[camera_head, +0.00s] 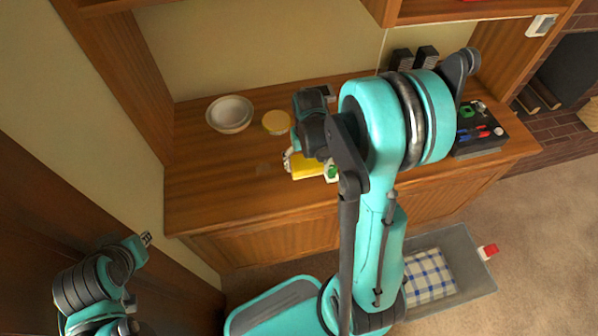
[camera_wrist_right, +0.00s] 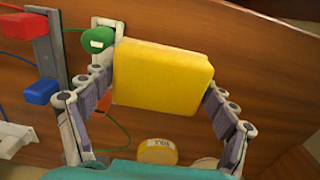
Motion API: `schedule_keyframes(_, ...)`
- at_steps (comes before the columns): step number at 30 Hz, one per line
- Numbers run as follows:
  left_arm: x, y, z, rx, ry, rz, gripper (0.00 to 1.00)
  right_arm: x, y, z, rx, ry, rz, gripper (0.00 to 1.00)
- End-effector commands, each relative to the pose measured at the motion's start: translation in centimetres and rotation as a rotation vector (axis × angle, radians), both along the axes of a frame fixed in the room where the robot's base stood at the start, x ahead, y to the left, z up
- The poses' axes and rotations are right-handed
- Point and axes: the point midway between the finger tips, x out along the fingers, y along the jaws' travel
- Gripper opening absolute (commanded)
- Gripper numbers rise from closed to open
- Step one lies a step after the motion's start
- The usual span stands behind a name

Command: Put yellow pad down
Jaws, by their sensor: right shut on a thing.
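The yellow pad (camera_wrist_right: 163,80) is a thick rounded block in the right wrist view, between the two jointed fingers of my right gripper (camera_wrist_right: 158,90), which is shut on it. In the head view the pad (camera_head: 306,167) shows partly beneath my right gripper (camera_head: 303,160), over the wooden counter (camera_head: 235,187). I cannot tell whether the pad touches the counter. My right arm hides part of this area. My left gripper (camera_head: 146,239) is at the lower left, away from the pad; its opening is too small to tell.
A white bowl (camera_head: 230,113) and a round yellow-topped item (camera_head: 276,123) stand behind the pad. A grey bin (camera_head: 470,270) holds checked cloth. The counter's left front is clear.

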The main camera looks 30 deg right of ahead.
Motion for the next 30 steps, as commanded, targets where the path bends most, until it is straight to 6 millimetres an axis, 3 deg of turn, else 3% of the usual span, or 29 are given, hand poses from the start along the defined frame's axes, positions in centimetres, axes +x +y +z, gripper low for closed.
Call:
schedule_keyframes(6,0.0,0.0,-1.0,0.0,0.0,0.0,0.18,2.2,1.2,-1.5,0.0,0.0,0.0,0.43)
schedule_keyframes(10,0.0,0.0,-1.5,0.0,0.0,0.0,0.18,2.3,1.3,-2.4,0.0,0.0,-0.001,0.43)
schedule_keyframes(16,0.0,0.0,-3.2,0.0,0.0,0.0,0.18,2.3,1.2,-5.5,0.0,0.0,-0.001,0.43)
schedule_keyframes(28,0.0,0.0,-3.4,0.0,0.0,0.0,0.18,2.3,1.2,-6.0,0.0,0.0,-0.001,0.43)
schedule_keyframes(29,0.0,0.0,-3.4,0.0,0.0,0.0,0.18,2.3,1.2,-6.0,0.0,0.0,-0.001,0.88)
schedule_keyframes(30,0.0,0.0,-3.4,0.0,0.0,0.0,0.18,2.3,1.2,-5.9,0.0,0.0,-0.001,0.98)
